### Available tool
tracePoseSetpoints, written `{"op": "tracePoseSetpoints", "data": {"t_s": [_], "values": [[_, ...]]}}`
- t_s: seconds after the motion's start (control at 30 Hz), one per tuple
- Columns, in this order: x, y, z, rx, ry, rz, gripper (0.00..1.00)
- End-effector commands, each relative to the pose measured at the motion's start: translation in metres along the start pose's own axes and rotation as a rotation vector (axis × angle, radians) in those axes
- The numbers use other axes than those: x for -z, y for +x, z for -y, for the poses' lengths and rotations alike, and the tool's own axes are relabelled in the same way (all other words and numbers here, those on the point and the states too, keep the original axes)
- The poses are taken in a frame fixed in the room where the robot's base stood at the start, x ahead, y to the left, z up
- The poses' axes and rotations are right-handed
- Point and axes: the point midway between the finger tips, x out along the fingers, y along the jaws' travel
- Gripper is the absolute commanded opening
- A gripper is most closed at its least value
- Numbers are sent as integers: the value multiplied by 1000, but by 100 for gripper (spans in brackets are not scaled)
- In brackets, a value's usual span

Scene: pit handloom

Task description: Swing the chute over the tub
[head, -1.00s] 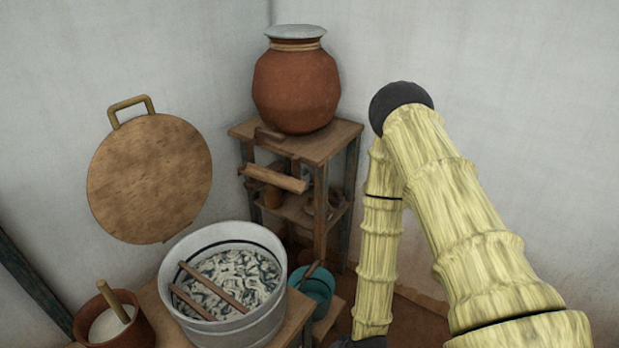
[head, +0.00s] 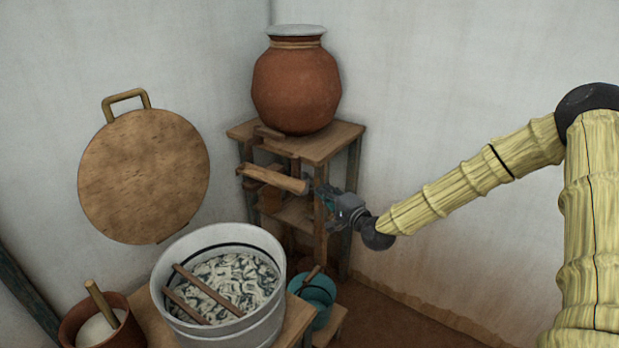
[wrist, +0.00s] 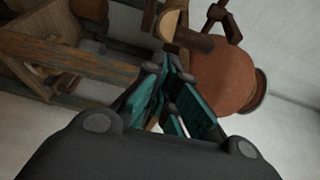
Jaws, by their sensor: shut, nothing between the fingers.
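The chute (head: 272,179) is a short wooden trough sticking out in front of the stand, below its top. It points left and its near end is over the space behind the tub. The tub (head: 238,330) is grey metal, holds pale patterned cloth with two wooden sticks across it, and sits below. My gripper (head: 318,190) is at the chute's right end, shut and empty; I cannot tell whether it touches. In the wrist view the shut teal fingers (wrist: 172,92) point toward the chute's rounded end (wrist: 168,22).
A big clay pot (head: 297,90) with a pale lid stands on the wooden stand (head: 335,140). A teal bucket (head: 318,290) is beside the tub. A round wooden lid (head: 145,180) hangs on the left wall, above a clay pot (head: 115,335) with a stick. The right wall side is clear.

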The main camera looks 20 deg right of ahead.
Motion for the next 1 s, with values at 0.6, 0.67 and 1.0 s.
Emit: {"op": "tracePoseSetpoints", "data": {"t_s": [0.6, 0.67, 1.0], "values": [[8, 11, 11, 28, 15, -7, 0], [8, 18, 11, 28, 14, -7, 0], [8, 71, 12, 28, 13, -7, 0]]}}
